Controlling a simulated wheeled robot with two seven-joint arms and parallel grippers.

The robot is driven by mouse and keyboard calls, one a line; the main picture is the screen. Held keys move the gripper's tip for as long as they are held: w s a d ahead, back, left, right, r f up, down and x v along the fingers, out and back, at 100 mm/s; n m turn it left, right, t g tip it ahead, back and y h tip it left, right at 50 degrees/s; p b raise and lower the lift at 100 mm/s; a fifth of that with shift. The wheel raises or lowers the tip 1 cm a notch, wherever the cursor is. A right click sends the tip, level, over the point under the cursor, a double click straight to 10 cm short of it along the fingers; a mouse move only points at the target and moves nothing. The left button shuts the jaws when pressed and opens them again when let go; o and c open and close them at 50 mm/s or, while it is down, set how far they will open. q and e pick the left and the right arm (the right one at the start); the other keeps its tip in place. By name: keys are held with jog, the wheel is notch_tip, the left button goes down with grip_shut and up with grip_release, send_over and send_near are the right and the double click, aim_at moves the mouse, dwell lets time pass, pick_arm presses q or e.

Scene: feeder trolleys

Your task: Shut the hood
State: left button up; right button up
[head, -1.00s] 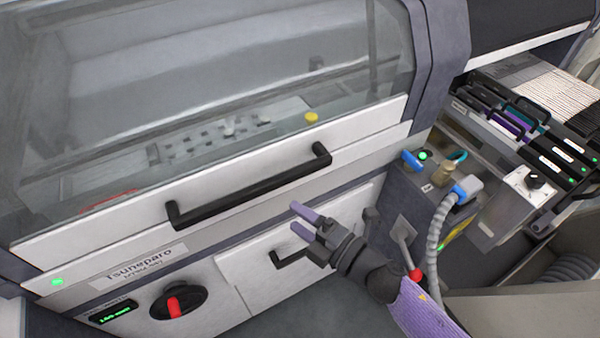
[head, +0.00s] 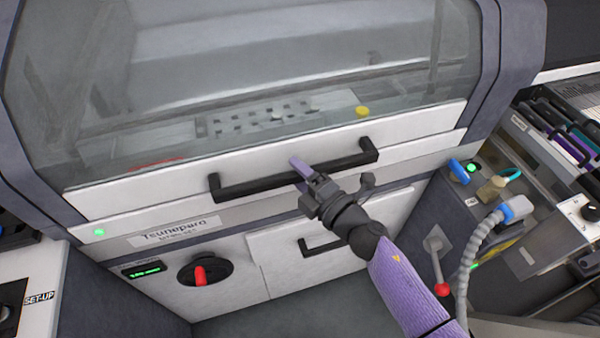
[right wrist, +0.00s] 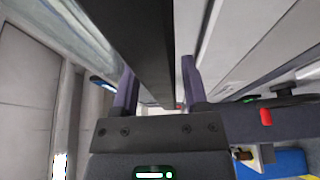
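The hood has a clear window (head: 250,75) and a white lower panel (head: 130,190) with a long black handle (head: 340,161). Its lower edge lies close along the machine's front strip, and I see no clear gap there. My right gripper (head: 300,172) is at the handle's middle, one purple finger reaching past the bar. In the right wrist view the black handle bar (right wrist: 153,50) runs between the two fingers of my right gripper (right wrist: 160,85). The fingers are apart, with space visible on the right side of the bar. My left gripper is out of view.
Below the hood are a red rotary switch (head: 201,275) and a front door with a small black handle (head: 318,245). To the right are a red-knobbed lever (head: 441,289), a grey hose (head: 468,262) and feeders (head: 555,135). Dark floor lies in front.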

grip_shut()
dwell(1.1)
